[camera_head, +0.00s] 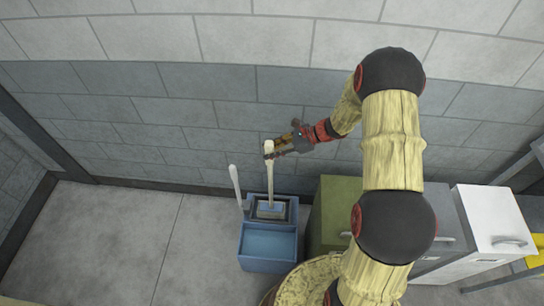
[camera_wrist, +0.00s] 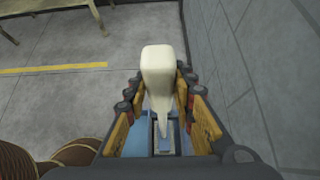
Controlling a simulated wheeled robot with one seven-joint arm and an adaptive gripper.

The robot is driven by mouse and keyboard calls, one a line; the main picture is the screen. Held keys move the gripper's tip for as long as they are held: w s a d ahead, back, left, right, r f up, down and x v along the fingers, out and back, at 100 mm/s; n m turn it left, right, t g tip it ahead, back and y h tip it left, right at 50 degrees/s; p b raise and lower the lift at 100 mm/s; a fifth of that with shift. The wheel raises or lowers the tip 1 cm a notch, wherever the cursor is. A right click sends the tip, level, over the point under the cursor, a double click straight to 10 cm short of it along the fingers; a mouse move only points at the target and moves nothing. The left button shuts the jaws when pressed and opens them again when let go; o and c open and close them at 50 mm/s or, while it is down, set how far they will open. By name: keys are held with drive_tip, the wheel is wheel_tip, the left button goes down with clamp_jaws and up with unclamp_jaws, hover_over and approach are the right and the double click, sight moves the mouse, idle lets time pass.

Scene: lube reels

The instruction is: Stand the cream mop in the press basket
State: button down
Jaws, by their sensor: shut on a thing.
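The cream mop (camera_head: 270,178) hangs nearly upright below my gripper (camera_head: 274,148), which is shut on the handle near its top. In the wrist view the handle's cream end (camera_wrist: 158,62) stands up between the fingers of my gripper (camera_wrist: 158,98). The mop's lower end overlaps the press basket (camera_head: 291,211) at the back of the blue bucket (camera_head: 268,265). I cannot tell whether it is inside and touching the bottom or held just above. In the wrist view the handle and gripper hide most of the basket.
A pale press lever (camera_head: 235,182) rises at the basket's left. A green cabinet (camera_head: 342,205) stands close to the bucket's right, with a white cabinet (camera_head: 490,220) farther right. The block wall (camera_head: 200,120) is close behind. The floor at left is clear.

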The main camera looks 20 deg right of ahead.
drive_tip(key=shift+w+d+f, duration=0.2)
drive_tip(key=shift+f, duration=0.1)
wheel_tip(320, 180, down, 3)
drive_tip(key=shift+w+f+b, duration=0.1)
drive_tip(key=shift+f+b, duration=0.05)
drive_tip(key=shift+b, duration=0.25)
drive_tip(key=c, duration=1.6)
unclamp_jaws()
drive_tip(key=shift+o, duration=0.5)
